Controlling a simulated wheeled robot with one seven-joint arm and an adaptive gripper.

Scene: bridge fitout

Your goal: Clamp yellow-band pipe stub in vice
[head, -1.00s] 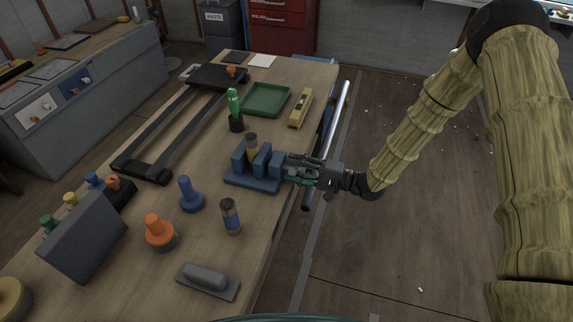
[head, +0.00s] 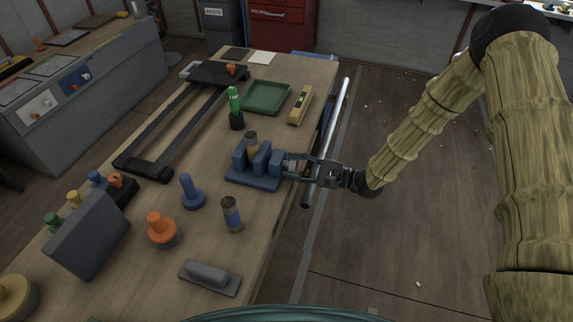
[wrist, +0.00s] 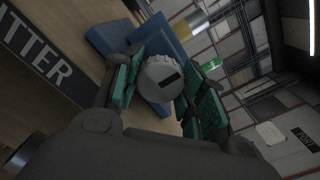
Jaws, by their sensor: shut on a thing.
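The blue vice (head: 250,179) stands near the bench's right edge. The yellow-band pipe stub (head: 252,146) stands upright between its left and middle blocks, its lower part hidden; I cannot tell whether both jaws touch it. The stub also shows tilted behind the vice in the wrist view (wrist: 181,31). My gripper (head: 291,166) reaches in from the right at the vice's screw end. In the wrist view its teal-padded fingers (wrist: 157,92) are on either side of a round grey knob (wrist: 160,75) with a black mark, shut on it.
A blue-band stub (head: 231,214) stands in front of the vice, near a blue peg (head: 189,192) and an orange knob (head: 162,230). A long pipe (head: 332,130) runs past the gripper.

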